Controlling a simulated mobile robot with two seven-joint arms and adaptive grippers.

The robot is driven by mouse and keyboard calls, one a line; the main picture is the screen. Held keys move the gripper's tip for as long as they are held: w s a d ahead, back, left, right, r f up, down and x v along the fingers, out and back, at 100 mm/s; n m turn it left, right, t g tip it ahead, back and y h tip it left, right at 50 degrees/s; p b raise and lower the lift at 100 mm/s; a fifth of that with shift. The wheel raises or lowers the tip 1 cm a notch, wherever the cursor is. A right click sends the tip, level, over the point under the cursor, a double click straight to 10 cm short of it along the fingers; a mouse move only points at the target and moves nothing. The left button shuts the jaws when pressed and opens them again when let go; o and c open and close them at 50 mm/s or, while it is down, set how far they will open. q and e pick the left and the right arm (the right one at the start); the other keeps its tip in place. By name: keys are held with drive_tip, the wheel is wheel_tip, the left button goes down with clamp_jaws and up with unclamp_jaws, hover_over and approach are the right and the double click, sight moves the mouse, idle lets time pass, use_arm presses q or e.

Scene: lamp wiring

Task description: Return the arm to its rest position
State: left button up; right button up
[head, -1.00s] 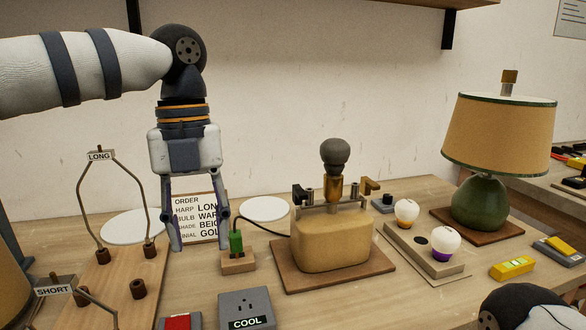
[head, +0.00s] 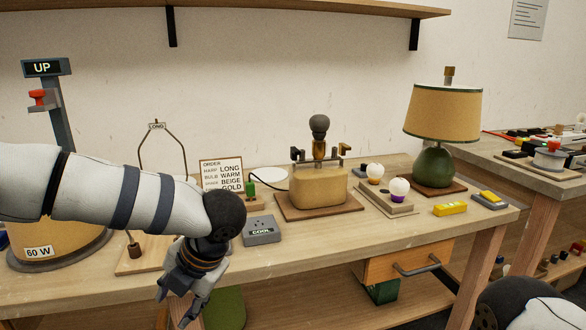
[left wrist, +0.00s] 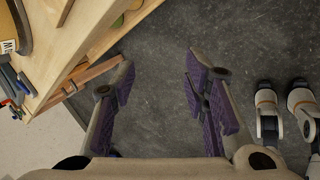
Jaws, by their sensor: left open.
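My left gripper (head: 183,308) hangs low at the table's front edge in the head view, partly hidden behind its own wrist. In the left wrist view my left gripper (left wrist: 161,82) is open, with nothing between its purple-padded fingers and grey floor beyond. My left arm (head: 110,190) comes in from the left across the front of the worktable (head: 330,232). Part of my right arm (head: 530,305) shows at the lower right; its gripper is not seen.
A lamp base (head: 320,187) with a dark bulb-shaped top stands mid-table. Near it are a COOL box (head: 262,230), a green plug (head: 250,187), an order card (head: 222,162) and two bulbs. A shaded lamp (head: 442,118) stands right. The table's edge (left wrist: 95,60) lies left of the gripper.

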use_arm(q)
drive_tip(key=s+a+f+m+t, duration=0.1)
drive_tip(key=s+f+m+t, duration=0.15)
drive_tip(key=f+m, duration=0.35)
drive_tip(key=s+a+f+m+t, duration=0.1)
drive_tip(key=s+f+m, duration=0.2)
drive_tip(key=f+m, duration=0.35)
drive_tip(key=s+d+f+m+h, duration=0.2)
drive_tip(key=s+f+m+h, duration=0.1)
drive_tip(key=s+f+m, duration=0.75)
drive_tip(key=s+a+m+g+h, duration=0.1)
drive_tip(key=s+m+g, duration=0.3)
drive_tip(key=s, duration=0.9)
drive_tip(key=s+a+r+m+g+h+p, duration=0.1)
drive_tip(key=s+m+g, duration=0.3)
drive_tip(key=s, duration=1)
drive_tip(key=shift+a+r+m+h, duration=0.25)
drive_tip(key=shift+m+h, duration=0.15)
drive_tip(key=shift+m, duration=0.1)
use_arm(e)
drive_tip(key=shift+w+r+t, duration=0.25)
drive_tip(key=shift+w+r, duration=0.1)
drive_tip(key=shift+r, duration=0.2)
drive_tip(key=shift+w+r+t, duration=0.25)
drive_tip(key=shift+w+r, duration=0.05)
drive_tip(key=shift+r, duration=0.2)
